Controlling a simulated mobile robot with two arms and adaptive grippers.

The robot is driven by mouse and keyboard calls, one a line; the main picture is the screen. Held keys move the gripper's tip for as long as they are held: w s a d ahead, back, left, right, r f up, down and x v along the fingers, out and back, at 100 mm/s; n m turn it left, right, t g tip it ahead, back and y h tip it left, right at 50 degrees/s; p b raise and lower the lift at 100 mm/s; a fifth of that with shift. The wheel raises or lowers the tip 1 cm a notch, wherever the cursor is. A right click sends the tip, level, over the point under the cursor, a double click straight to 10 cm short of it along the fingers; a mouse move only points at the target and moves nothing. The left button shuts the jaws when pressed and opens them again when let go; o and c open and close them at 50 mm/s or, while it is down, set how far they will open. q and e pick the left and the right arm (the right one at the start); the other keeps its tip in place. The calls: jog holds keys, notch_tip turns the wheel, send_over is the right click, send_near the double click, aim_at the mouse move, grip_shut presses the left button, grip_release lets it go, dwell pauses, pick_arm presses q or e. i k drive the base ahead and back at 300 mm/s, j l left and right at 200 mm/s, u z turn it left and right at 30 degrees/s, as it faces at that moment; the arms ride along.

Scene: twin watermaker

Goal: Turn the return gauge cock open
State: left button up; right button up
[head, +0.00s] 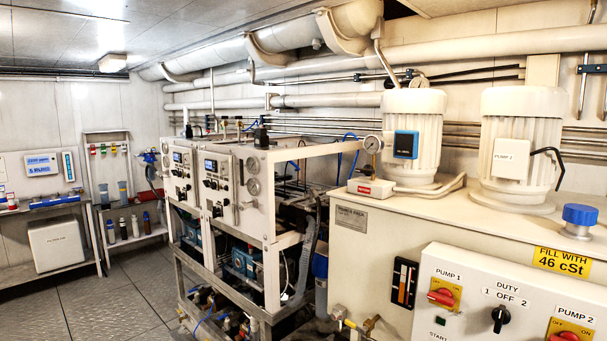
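A round pressure gauge (372,144) stands on top of the cream hydraulic tank (372,250), left of the first pump motor. A small red label (364,188) lies below it; its lettering is too small to read. I cannot make out a cock handle at this gauge or its position. A small brass fitting with a yellow part (351,324) shows low at the tank's left side; I cannot tell whether it is the return gauge cock. Neither of my grippers is in view.
A control box (470,291) with red pump switches and a black duty selector stands at the front right. Two pump motors (414,130) and a blue cap (580,214) top the tank. A framed watermaker unit (240,190) stands centre. Floor (110,300) is clear at left.

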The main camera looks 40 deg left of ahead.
aim_at(365, 171)
jog(key=u, duration=0.9)
